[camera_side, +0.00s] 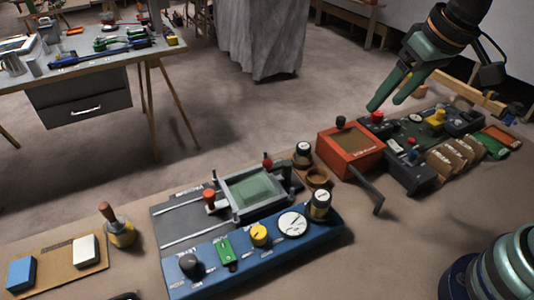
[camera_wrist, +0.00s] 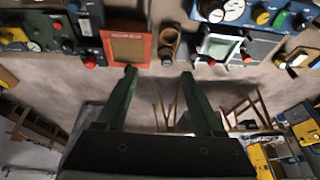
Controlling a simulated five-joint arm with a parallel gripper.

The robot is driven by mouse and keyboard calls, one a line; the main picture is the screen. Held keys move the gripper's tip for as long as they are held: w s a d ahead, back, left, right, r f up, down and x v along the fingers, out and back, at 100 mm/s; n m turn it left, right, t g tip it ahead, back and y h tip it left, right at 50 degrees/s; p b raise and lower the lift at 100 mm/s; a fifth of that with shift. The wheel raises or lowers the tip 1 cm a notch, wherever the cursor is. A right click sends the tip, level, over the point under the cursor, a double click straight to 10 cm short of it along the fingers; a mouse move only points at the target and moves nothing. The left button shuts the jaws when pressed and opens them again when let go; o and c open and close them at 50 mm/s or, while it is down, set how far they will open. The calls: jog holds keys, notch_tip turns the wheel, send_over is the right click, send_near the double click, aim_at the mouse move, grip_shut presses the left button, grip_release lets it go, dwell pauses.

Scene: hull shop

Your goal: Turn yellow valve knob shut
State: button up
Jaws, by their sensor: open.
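A round yellow knob (camera_side: 259,235) sits on the blue panel (camera_side: 205,272) at the front, between a green switch and a white dial. It also shows in the wrist view at the upper right (camera_wrist: 262,17). A second yellow knob or handle (camera_side: 436,118) is on the dark green panel at the far right; it shows at the left of the wrist view (camera_wrist: 7,37). I cannot tell from labels which is the valve. My gripper (camera_side: 385,105) is open and empty, above and behind the red-orange box, apart from both knobs. It also shows in the wrist view (camera_wrist: 159,73).
The red-orange box (camera_side: 349,150) with a crank stands between the two panels. A grey sliding fixture (camera_side: 252,190) with red knobs lies behind the blue panel. A wooden-handled tool (camera_side: 122,232) and a board with blue and white blocks are at the left.

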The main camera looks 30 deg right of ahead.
jog(key=w+a+f+g, duration=0.2)
jog(key=a+f+g, duration=0.1)
jog(key=a, duration=1.1)
jog(key=g+h, duration=0.1)
jog(key=g, duration=0.1)
send_over(258, 232)
notch_tip(258, 232, down, 6)
notch_tip(258, 232, down, 11)
jog(key=shift+f, duration=0.1)
grip_shut()
